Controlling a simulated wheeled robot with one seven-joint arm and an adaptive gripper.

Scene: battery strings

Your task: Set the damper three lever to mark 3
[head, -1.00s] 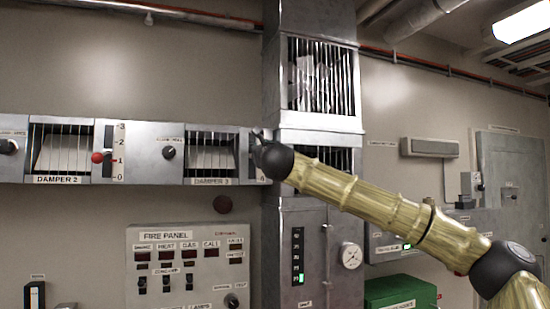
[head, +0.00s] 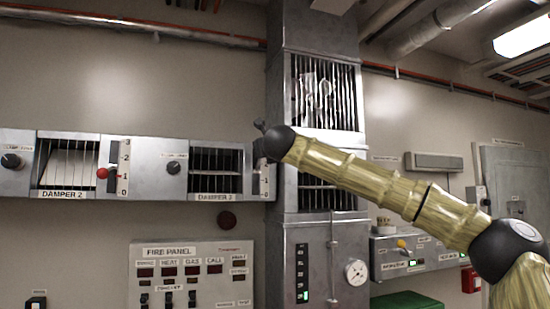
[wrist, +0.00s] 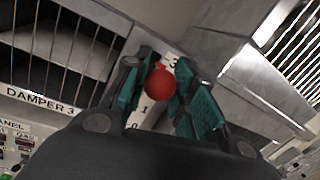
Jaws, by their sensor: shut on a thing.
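The damper three lever ends in a red ball knob (wrist: 160,82), seen in the wrist view between the teal pads of my gripper (wrist: 163,88). The fingers are shut on it. The white scale (wrist: 172,60) shows a 3 just above the knob and a 1 and 0 below it. The knob and fingers hide the 2, and I cannot tell the exact mark. In the head view my gripper (head: 260,127) is at the upper right end of the damper 3 panel (head: 215,172); my wrist hides the knob. The lower scale (head: 265,182) shows there.
The damper 2 lever's red knob (head: 102,173) is near mark 1 on the left. A metal duct column (head: 318,130) stands right beside the damper 3 scale. The fire panel (head: 190,275) is below. A green box (head: 408,302) is at the lower right.

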